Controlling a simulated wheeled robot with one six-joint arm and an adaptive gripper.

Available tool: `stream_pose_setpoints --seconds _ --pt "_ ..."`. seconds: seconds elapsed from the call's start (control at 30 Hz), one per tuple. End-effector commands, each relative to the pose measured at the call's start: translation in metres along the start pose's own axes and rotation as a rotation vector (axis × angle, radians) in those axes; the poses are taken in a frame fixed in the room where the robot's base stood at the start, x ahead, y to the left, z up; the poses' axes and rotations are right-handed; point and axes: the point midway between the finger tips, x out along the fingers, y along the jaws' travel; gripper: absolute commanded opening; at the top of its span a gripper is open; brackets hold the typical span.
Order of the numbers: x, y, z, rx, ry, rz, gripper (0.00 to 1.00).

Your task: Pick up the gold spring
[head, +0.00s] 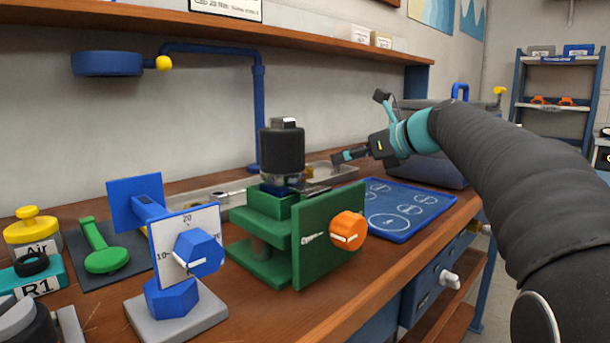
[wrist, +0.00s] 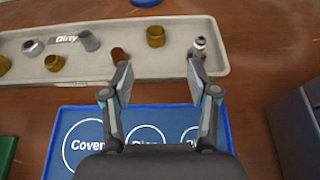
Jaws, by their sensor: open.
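A grey parts tray (wrist: 175,67) marked "Dirty" lies across the wrist view and holds several small gold, brown and silver parts. A ribbed-looking gold-brown piece (wrist: 118,56) stands beside my left fingertip, and a gold cup-like piece (wrist: 155,36) lies farther back, between the fingers' lines. Which one is the gold spring I cannot tell for sure. My gripper (wrist: 159,78) is open and empty, above the tray's near edge. A silver fitting (wrist: 199,43) is just beyond the right fingertip. In the head view my gripper (head: 340,157) is over the tray (head: 335,176), behind the green vise; the small parts there are hidden.
A blue mat with white outlines (head: 408,207) lies in front of the tray. A green vise (head: 311,238) with an orange knob (head: 348,230) holds a dark-topped regulator (head: 282,150) left of my gripper. A grey-blue box (head: 437,170) stands to the right.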

Motion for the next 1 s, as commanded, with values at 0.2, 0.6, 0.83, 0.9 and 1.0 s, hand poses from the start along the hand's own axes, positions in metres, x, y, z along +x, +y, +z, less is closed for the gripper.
stream_pose_setpoints --seconds 0.2,0.6,0.83,0.9,1.0 --pt "0.041 0.001 -0.002 0.000 0.003 0.004 0.60" --pt "0.080 0.001 -0.001 -0.002 0.001 0.000 0.60" --pt "0.100 0.006 0.000 -0.003 0.002 0.002 0.60" --pt "0.111 0.009 0.000 -0.003 0.002 0.002 0.60" --pt "0.124 0.008 0.000 -0.003 0.003 0.001 0.60"
